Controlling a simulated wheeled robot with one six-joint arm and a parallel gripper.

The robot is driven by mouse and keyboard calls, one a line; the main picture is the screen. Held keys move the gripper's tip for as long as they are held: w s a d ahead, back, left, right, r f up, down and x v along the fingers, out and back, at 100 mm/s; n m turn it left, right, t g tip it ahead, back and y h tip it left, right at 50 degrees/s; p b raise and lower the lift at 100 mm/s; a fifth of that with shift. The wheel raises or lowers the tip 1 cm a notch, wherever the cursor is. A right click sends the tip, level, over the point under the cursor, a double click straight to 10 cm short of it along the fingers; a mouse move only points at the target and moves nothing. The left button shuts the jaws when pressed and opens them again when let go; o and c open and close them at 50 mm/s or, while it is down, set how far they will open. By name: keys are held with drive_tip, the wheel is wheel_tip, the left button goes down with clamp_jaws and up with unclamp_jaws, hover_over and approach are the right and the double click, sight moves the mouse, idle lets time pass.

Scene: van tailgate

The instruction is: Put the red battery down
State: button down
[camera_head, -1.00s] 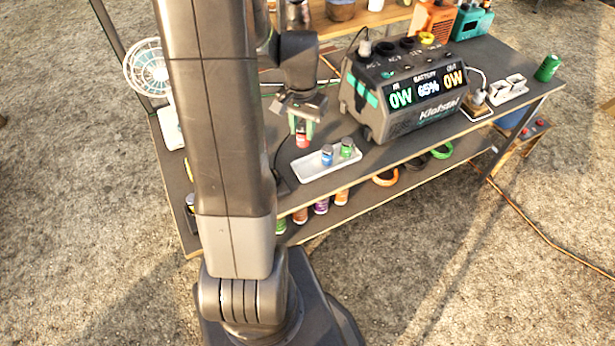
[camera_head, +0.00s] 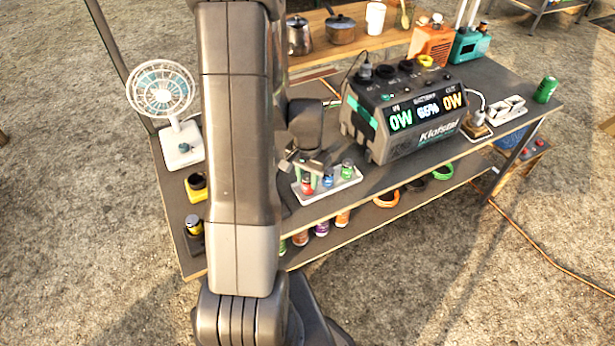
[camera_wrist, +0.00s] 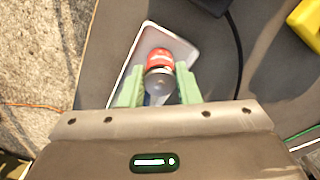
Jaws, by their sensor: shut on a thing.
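The red battery (camera_head: 306,187) is upright at the left end of the white tray (camera_head: 345,187). My gripper (camera_head: 308,176) is shut on it from above. In the wrist view the red battery (camera_wrist: 160,58) sits between the two pale green fingers of my gripper (camera_wrist: 160,70), with the tray (camera_wrist: 187,50) behind it. I cannot tell whether its base touches the tray floor. A blue battery (camera_head: 328,177) and a green battery (camera_head: 347,168) stand in the tray to its right. In the wrist view they are mostly hidden.
A large power station (camera_head: 400,118) stands behind and right of the tray. A fan (camera_head: 165,100) stands at the left. A green can (camera_head: 545,90) stands at the right end.

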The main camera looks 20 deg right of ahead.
sight(307, 177)
drive_tip(key=shift+f, duration=0.15)
drive_tip(key=c, duration=1.1)
unclamp_jaws()
wheel_tip(307, 177, up, 12)
drive_tip(key=shift+r, duration=0.2)
